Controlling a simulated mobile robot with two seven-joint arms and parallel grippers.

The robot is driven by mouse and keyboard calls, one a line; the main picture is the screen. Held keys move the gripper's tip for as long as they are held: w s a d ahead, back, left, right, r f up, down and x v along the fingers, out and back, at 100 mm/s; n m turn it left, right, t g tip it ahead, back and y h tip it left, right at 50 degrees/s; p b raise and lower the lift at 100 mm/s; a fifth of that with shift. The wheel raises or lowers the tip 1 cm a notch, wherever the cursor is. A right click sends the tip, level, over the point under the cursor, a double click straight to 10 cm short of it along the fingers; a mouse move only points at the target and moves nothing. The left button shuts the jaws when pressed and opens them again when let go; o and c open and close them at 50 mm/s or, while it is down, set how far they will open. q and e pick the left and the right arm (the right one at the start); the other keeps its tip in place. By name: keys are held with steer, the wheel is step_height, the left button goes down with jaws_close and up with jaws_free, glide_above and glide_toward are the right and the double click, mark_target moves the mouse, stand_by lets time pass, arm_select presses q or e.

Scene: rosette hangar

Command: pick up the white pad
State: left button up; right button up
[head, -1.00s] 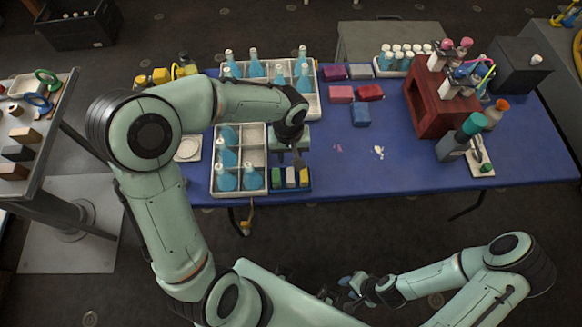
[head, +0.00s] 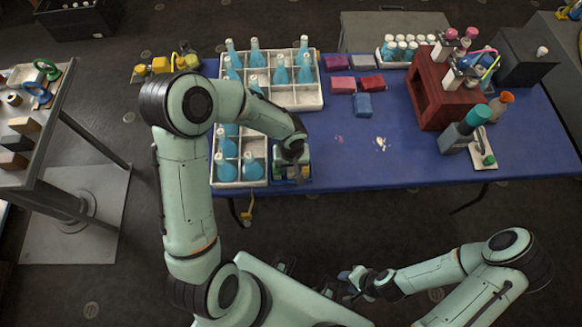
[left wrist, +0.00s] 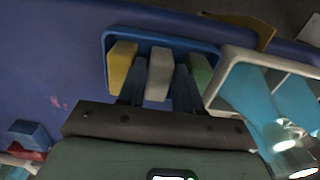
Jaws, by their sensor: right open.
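The white pad (left wrist: 159,72) stands in a small blue tray (left wrist: 108,42), between a yellow pad (left wrist: 122,66) and a green pad (left wrist: 200,72), in the left wrist view. My left gripper (left wrist: 160,88) has its two fingers on either side of the white pad. I cannot tell whether they press on it. In the head view my left gripper (head: 293,173) is low over the tray at the table's front edge and mostly hides the pads. My right gripper (head: 352,283) is open and empty, away from the table in front.
A white divided crate (head: 240,184) with blue bottles stands just left of the tray. Another bottle crate (head: 312,102) is behind. Blue, red and pink blocks (head: 362,105) and a dark red stand (head: 432,104) are to the right. The blue table's middle is mostly clear.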

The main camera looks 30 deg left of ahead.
mark_target(291, 169)
arm_select(q)
steer(key=shift+f, duration=0.25)
jaws_close()
steer(key=shift+r, duration=0.1)
step_height(291, 169, up, 20)
steer(key=p, duration=0.2)
arm_select(e)
steer(key=w+r, duration=0.1)
steer(key=r, duration=0.1)
steer(key=shift+w+r, duration=0.3)
steer(key=shift+w, duration=0.05)
